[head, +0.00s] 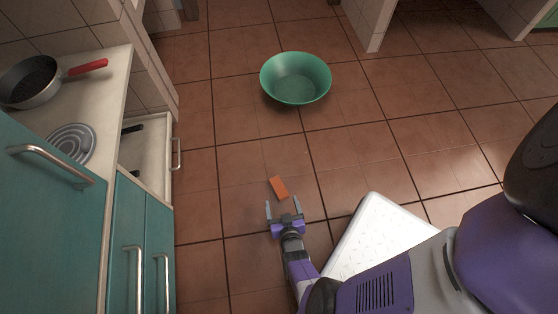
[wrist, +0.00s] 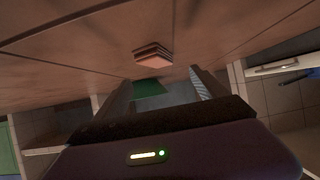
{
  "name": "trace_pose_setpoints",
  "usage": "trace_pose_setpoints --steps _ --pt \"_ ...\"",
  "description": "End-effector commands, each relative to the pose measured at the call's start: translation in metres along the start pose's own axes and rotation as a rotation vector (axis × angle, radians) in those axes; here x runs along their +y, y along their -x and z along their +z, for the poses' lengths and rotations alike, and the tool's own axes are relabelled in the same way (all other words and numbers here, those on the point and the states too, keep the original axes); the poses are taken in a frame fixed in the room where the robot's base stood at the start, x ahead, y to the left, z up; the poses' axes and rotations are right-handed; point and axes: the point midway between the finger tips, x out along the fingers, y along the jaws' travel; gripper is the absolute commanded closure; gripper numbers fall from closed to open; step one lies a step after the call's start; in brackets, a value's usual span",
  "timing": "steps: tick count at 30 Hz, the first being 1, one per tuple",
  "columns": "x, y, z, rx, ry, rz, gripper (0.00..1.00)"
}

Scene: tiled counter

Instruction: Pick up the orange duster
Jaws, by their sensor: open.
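The orange duster (head: 279,188) is a small orange block on the brown tiled floor, in the middle of the head view. My gripper (head: 283,209) is just below it in that view, fingers apart and pointing towards it, with nothing between them. In the wrist view the duster (wrist: 153,55) shows as a layered pinkish-orange block, beyond the tips of the open fingers (wrist: 162,84). The duster and the fingers look apart.
A green basin (head: 296,78) stands on the floor beyond the duster. Teal cabinets (head: 55,210) with metal handles line the left, with an open drawer (head: 148,150). A pan (head: 28,82) sits on the counter. The floor around the duster is clear.

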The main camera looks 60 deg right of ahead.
Motion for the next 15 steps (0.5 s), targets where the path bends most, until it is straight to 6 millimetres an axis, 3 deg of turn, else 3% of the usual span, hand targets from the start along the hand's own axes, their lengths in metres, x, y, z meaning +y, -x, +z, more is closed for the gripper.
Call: trace_pose_setpoints --steps 4,15 --pt "0.006 -0.011 0.009 -0.007 -0.002 0.009 0.18" --pt "0.007 -0.038 0.009 -0.008 -0.003 0.010 0.18"
